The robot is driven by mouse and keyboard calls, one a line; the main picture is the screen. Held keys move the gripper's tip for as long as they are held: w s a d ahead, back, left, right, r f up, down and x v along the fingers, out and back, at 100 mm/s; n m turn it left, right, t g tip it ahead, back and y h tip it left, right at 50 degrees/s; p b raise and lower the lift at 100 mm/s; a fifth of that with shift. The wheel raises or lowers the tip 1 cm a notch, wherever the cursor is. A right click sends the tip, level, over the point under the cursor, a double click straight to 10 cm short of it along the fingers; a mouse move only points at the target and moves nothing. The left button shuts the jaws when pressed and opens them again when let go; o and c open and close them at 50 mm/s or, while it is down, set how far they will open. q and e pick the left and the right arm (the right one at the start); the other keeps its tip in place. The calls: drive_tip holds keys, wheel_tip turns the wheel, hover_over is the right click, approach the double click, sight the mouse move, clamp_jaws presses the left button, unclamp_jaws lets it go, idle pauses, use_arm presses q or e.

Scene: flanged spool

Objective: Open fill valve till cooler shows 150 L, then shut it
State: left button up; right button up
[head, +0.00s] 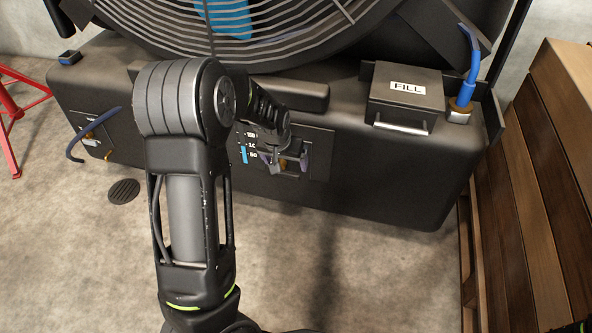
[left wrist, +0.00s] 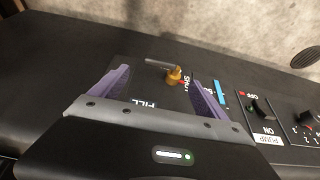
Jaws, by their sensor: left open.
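The cooler (head: 380,190) is a large dark tank under a fan. The fill valve (left wrist: 173,76) is a brass body with a grey lever, on a panel marked FILL and SHUT in the left wrist view. The lever lies roughly crosswise in that view. My left gripper (head: 286,163) is open at the panel; its purple fingers (left wrist: 163,90) stand either side of the valve, with no clear contact. The level gauge (head: 243,155) has a blue column near its lower marks, well below the top mark; my arm partly hides it.
A pump switch (left wrist: 262,108) and a dial (left wrist: 306,118) sit right of the valve in the left wrist view. Wooden slats (head: 540,180) stand at the right. Floor in front is clear.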

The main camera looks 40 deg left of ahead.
sight(289, 173)
use_arm(q)
drive_tip(key=b+x, duration=0.3)
drive_tip(key=x, duration=0.4)
drive_tip(key=shift+s, duration=0.1)
drive_tip(key=shift+w+a+f+b, duration=0.1)
drive_tip(key=shift+w+f+b, duration=0.15)
drive_tip(key=shift+f+b, duration=0.15)
clamp_jaws()
idle(0.6)
